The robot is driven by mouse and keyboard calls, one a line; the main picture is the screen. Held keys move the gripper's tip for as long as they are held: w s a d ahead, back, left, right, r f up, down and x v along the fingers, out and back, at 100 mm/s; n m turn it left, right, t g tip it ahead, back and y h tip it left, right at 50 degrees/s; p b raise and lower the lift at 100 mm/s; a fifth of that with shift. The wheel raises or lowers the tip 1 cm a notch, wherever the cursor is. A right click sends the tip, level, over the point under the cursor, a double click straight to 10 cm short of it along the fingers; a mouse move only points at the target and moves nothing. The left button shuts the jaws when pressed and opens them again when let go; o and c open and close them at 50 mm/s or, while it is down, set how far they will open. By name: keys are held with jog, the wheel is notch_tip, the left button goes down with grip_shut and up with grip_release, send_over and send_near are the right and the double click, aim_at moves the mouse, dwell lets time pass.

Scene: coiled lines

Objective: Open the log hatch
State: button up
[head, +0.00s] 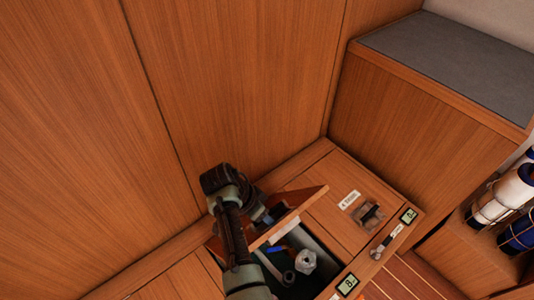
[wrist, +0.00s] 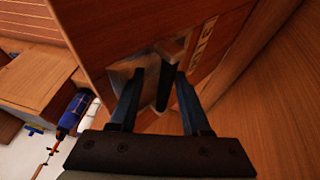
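A wooden hatch lid (head: 288,212) stands tilted up over an open compartment in the bench in the head view. I take it as the log hatch, but its label is not readable there. The wrist view shows the lid's face (wrist: 110,30) with a partly visible label (wrist: 202,42) and a metal plate with a dark latch bar (wrist: 165,82). My gripper (wrist: 159,73) has its two fingers apart, one on each side of the bar, with a gap visible on the left. In the head view my gripper (head: 268,214) is behind the lid, its fingertips hidden.
The open compartment (head: 322,240) holds a pale fitting (head: 305,262) and a blue item (head: 279,249). To its right is a closed panel with a label (head: 349,200) and a latch (head: 368,214). Small displays (head: 347,284) line the front edge. A tall wooden wall (head: 235,80) stands behind.

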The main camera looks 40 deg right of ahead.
jog(key=p+v, duration=0.2)
jog(key=v, duration=1.1)
jog(key=shift+a, duration=0.1)
jog(key=w+a+r+b, duration=0.3)
jog(key=w, duration=0.2)
jog(key=w+a+r+b, duration=0.3)
jog(key=w+r, duration=0.1)
jog(key=w, duration=0.2)
jog(key=shift+w+a, duration=0.15)
jog(key=shift+a, duration=0.1)
dwell(0.8)
jog(key=shift+r+p, duration=0.1)
jog(key=shift+p, duration=0.25)
jog(key=shift+c, duration=0.2)
